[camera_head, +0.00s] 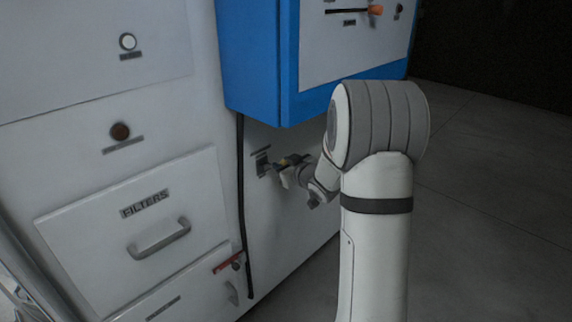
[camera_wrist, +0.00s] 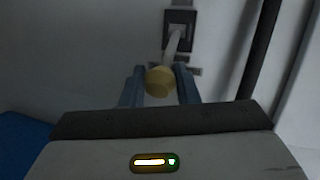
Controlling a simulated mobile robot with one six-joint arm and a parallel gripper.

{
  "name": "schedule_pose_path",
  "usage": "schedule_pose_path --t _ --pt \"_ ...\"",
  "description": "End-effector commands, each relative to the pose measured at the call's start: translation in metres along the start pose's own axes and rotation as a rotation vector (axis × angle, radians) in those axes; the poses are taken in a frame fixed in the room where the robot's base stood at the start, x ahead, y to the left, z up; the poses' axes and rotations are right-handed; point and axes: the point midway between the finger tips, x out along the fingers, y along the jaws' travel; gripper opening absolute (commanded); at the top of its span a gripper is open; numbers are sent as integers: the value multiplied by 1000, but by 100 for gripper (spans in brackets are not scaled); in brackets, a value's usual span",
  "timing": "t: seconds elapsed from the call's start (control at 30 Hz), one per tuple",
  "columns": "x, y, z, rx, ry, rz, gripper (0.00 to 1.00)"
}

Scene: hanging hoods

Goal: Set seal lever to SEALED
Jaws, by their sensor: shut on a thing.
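The seal lever has a yellow knob (camera_wrist: 159,81) on a pale rod (camera_wrist: 173,45) that comes out of a dark slotted plate (camera_wrist: 180,18). In the head view the lever's dark plate (camera_head: 262,163) is on the light panel below the blue box. My gripper (camera_wrist: 160,84) is shut on the knob, with one blue-grey finger on each side. In the head view my gripper (camera_head: 286,171) is beside the plate and partly covers the lever. Small label plates are beside the slot, but their words are too small to read, so I cannot tell which setting the lever is at.
A blue box (camera_head: 258,60) overhangs the lever panel, with an orange-knobbed slider (camera_head: 375,10) on its face. A dark vertical cable (camera_head: 241,205) runs left of the lever. Further left is a FILTERS drawer (camera_head: 150,220) with a protruding handle (camera_head: 160,240). The floor at right is clear.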

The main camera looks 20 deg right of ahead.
Motion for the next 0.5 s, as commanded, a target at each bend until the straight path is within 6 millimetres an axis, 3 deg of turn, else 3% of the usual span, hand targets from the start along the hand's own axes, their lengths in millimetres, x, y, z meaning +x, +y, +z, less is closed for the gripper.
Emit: schedule_pose_path --t 0.07,0.1,0.33,0.5 --pt "0 1 -4 -3 9 0 0" --pt "0 1 -4 -3 9 0 30" --pt "0 2 -2 -2 6 2 48" --pt "-1 2 -1 -2 4 2 49"
